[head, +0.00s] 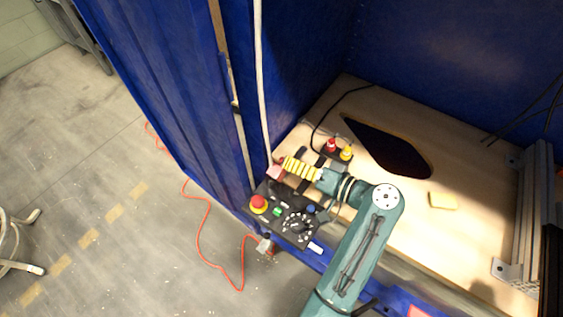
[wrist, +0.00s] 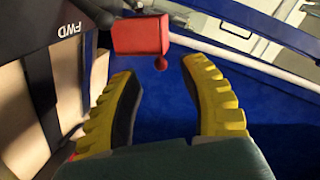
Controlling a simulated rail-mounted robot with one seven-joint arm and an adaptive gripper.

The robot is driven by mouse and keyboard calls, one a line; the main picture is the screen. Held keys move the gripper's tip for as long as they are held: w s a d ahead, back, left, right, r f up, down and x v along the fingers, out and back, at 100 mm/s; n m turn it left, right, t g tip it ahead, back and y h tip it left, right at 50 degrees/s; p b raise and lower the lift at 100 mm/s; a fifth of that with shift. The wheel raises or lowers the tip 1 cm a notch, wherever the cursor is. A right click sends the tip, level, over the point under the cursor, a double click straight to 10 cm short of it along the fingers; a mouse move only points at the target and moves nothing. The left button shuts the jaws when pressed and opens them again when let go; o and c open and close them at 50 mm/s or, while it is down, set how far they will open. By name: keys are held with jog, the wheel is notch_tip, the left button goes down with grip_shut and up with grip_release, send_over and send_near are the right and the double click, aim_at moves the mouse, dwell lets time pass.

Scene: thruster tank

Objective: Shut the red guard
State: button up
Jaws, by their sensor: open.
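The red guard (wrist: 141,36) shows in the wrist view as a small boxy cover at the edge of a dark panel, with a small red ball at its lower corner. In the head view the guard (head: 274,172) is a pale red block just left of my fingertips. My gripper (head: 284,164) has yellow ribbed fingers and points left, above the far end of the control panel. In the wrist view my gripper (wrist: 157,72) is open and empty. The guard lies just beyond the gap between its fingertips, with no clear contact. I cannot tell the guard's exact angle.
The black control panel (head: 286,226) carries a red mushroom button (head: 259,204), a green button and a blue knob. Red (head: 331,145) and yellow (head: 346,153) knobs stand behind my gripper. A white pole (head: 262,80) and blue curtain (head: 165,80) rise close by on the left.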

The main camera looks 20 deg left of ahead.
aim_at(282, 158)
jog(key=x, duration=0.3)
jog(key=shift+w+a+f+b, duration=0.1)
jog(key=shift+a+b, duration=0.3)
jog(key=c, duration=0.8)
jog(key=shift+f, duration=0.1)
